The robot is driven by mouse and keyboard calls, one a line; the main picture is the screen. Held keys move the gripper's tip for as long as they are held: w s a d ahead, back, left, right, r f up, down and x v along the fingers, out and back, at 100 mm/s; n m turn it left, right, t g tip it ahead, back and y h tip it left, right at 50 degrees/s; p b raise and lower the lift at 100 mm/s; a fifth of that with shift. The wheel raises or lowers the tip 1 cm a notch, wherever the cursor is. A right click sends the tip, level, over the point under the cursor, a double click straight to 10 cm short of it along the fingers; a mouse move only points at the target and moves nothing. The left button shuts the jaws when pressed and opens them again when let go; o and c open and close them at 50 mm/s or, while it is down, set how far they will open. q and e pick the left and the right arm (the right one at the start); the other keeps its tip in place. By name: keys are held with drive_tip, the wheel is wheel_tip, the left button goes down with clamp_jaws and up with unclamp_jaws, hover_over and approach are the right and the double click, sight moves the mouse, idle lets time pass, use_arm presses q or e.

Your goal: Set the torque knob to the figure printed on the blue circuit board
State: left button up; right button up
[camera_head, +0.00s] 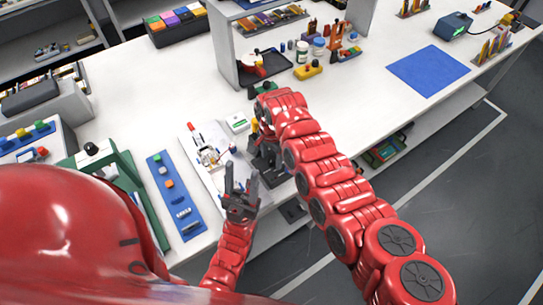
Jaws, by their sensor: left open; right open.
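A long blue board (160,180) with small parts and white print lies on the bench left of the white tray; the print is too small to read. I cannot tell for sure which part is the torque knob; a black round knob (91,148) tops the green stand at the left. My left gripper (242,176) is open, fingers pointing up the picture, over the right part of the white tray. My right gripper (262,160) is open, just beyond the left one and partly hidden by its own arm. I see nothing held in either gripper.
The white tray (195,163) holds small parts. A green-and-white box (238,123) stands behind it. A grey shelf (226,62) with jars and tools stands further back. A blue mat (428,70) lies bare at the right. Bench between the green stand and shelf is clear.

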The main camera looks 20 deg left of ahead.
clamp_jaws()
idle(0.4)
drive_tip(key=shift+f+n+b, duration=0.15)
drive_tip(key=shift+n+b, duration=0.65)
drive_tip(key=shift+n, duration=0.3)
drive_tip(key=n+b, duration=0.2)
drive_tip(key=n, duration=0.1)
drive_tip(key=n+b, duration=0.3)
drive_tip(key=n, duration=0.1)
drive_tip(key=shift+n, duration=0.4)
unclamp_jaws()
